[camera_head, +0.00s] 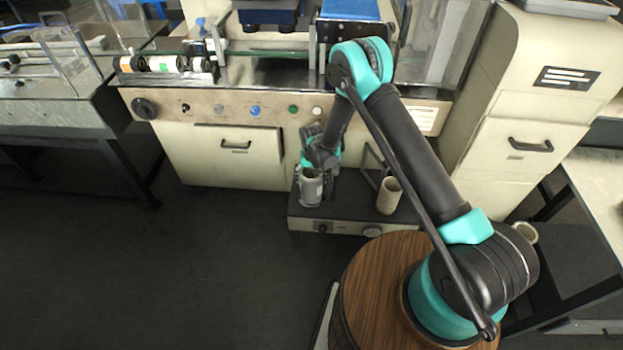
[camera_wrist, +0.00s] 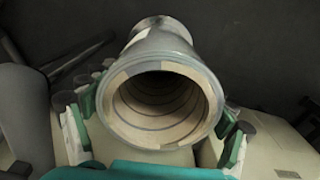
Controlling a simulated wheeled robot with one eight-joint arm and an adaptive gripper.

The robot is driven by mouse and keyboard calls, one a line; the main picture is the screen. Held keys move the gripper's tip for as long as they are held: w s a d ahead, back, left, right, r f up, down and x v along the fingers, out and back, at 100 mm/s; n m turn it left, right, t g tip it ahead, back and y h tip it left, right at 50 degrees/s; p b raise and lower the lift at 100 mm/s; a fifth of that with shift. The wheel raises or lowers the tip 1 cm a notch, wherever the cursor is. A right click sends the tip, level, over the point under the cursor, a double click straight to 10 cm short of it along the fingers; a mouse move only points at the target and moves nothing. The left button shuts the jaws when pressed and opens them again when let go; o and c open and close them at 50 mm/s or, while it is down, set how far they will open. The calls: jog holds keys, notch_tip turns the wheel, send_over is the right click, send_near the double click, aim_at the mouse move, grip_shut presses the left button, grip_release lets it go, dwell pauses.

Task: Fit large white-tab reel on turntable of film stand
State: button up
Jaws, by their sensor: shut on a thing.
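My gripper (camera_head: 318,162) is shut on a grey reel (camera_head: 311,189) with a hollow core. In the wrist view the reel (camera_wrist: 165,58) lies between the green finger pads, and I look into its tan, open core. The head view shows the reel roughly upright at the left end of a low dark stand (camera_head: 337,226) with a knob and a dial on its front. I cannot tell whether the reel touches the stand. No white tab can be made out on it, and any turntable under it is hidden.
A cream, ribbed roll (camera_head: 388,195) stands at the right of the low stand. The cream machine (camera_head: 237,147) rises behind, and a tall cabinet (camera_head: 533,110) stands at the right. Several rolls (camera_head: 167,64) lie on the bench at upper left. The dark floor (camera_head: 180,260) at left is clear.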

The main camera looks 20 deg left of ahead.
jog(key=shift+f, duration=0.15)
jog(key=o, duration=1.4)
jog(key=shift+o, duration=0.2)
notch_tip(320, 180, up, 12)
